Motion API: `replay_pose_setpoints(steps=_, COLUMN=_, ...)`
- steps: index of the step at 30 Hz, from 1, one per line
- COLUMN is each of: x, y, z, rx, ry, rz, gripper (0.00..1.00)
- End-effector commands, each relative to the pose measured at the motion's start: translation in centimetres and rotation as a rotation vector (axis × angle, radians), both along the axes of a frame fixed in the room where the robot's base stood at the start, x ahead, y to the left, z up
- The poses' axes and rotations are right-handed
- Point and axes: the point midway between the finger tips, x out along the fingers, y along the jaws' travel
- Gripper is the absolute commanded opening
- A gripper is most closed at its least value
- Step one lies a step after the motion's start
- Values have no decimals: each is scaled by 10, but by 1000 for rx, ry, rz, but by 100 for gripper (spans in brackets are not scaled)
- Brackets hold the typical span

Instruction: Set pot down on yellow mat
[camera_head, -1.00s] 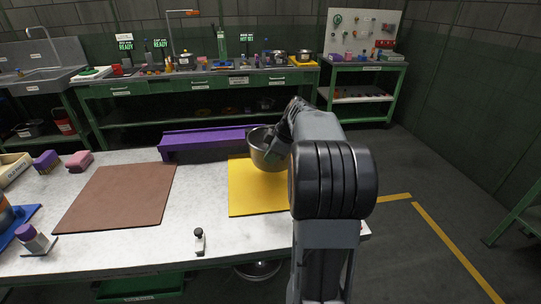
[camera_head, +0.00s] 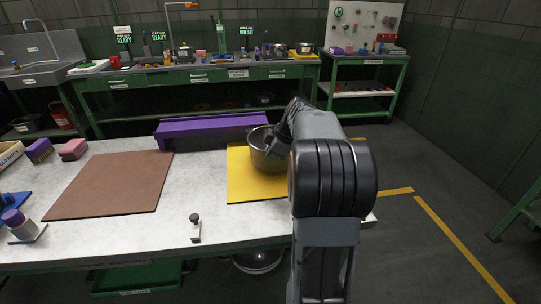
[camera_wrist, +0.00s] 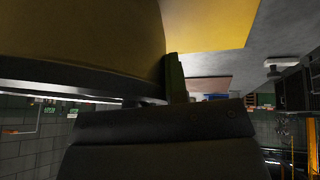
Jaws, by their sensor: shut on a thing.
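A grey metal pot (camera_head: 262,150) is at the upper right part of the yellow mat (camera_head: 248,188) in the head view. Its base is over the mat; I cannot tell whether it touches. My gripper (camera_head: 284,140) is at the pot's right side, partly hidden by my own arm. In the wrist view the pot's wall (camera_wrist: 80,35) fills the upper left, and my gripper (camera_wrist: 170,80) is shut on it near the rim. The yellow mat (camera_wrist: 215,18) shows beyond the pot.
A purple rack (camera_head: 210,128) stands behind the mat along the table's far edge. A brown mat (camera_head: 112,185) lies to the left. A small black-and-white item (camera_head: 195,228) stands near the front edge. The white table between the mats is clear.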

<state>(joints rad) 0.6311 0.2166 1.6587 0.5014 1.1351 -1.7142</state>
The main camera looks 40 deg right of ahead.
Motion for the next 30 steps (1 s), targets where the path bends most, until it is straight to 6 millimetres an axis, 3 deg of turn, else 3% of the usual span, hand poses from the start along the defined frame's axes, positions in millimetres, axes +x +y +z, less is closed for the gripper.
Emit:
replay_pose_setpoints(steps=29, x=0, y=0, z=-11, rx=-2, ry=-4, rz=0, gripper=0)
replay_pose_setpoints(steps=30, x=0, y=0, z=-10, rx=-2, ry=-4, rz=0, gripper=18)
